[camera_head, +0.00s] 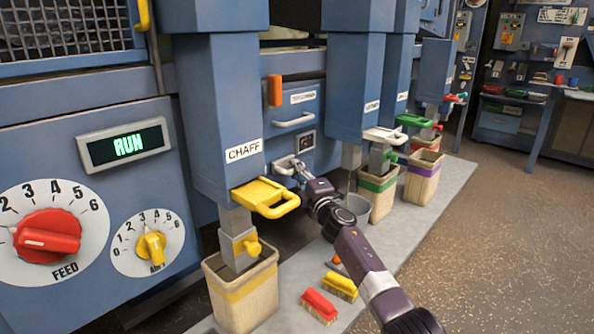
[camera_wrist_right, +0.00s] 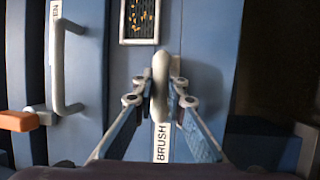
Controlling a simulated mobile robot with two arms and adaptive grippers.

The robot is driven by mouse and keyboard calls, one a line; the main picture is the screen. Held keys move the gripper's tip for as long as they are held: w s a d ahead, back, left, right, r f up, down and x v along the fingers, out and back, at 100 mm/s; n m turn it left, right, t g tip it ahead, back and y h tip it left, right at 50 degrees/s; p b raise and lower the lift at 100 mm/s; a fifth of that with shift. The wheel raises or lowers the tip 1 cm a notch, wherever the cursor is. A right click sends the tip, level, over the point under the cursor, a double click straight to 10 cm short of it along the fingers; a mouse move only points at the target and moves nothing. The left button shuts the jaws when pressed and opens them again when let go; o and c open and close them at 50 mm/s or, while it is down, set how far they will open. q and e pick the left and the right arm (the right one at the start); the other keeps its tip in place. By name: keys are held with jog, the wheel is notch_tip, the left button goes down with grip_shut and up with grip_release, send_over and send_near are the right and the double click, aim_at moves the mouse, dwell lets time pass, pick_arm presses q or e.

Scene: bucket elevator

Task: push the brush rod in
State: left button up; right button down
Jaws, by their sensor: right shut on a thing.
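The brush rod ends in a pale grey rounded handle (camera_wrist_right: 160,70) standing out from the blue machine front in the right wrist view. A white label reading BRUSH (camera_wrist_right: 161,143) shows just below it. My right gripper (camera_wrist_right: 159,88) is shut on this handle, one finger on each side. In the head view my right gripper (camera_head: 297,165) reaches the grey handle (camera_head: 283,166) low on the blue panel, right of the CHAFF chute. How far the rod stands out is hard to tell. My left gripper is not in view.
A yellow slide handle (camera_head: 266,197) juts out left of my right arm, above a yellow-banded bin (camera_head: 243,296). A grey bucket (camera_head: 353,208) and more bins stand to the right. Red (camera_head: 319,306) and yellow (camera_head: 341,286) brushes lie on the floor strip.

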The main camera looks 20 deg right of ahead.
jog(key=c, duration=2.3)
grip_release()
jog(key=shift+w+a+r, duration=0.1)
jog(key=shift+r, duration=0.15)
jog(key=o, duration=0.4)
jog(key=shift+w+a+f, duration=0.15)
jog(key=shift+w+f, duration=0.05)
jog(key=shift+f, duration=0.05)
jog(key=shift+c, duration=0.2)
jog(key=shift+s, duration=0.1)
jog(key=shift+s+d, duration=0.25)
jog(key=shift+s, duration=0.1)
jog(key=s+f, duration=0.2)
jog(key=s, duration=0.9)
jog(key=shift+a, duration=0.2)
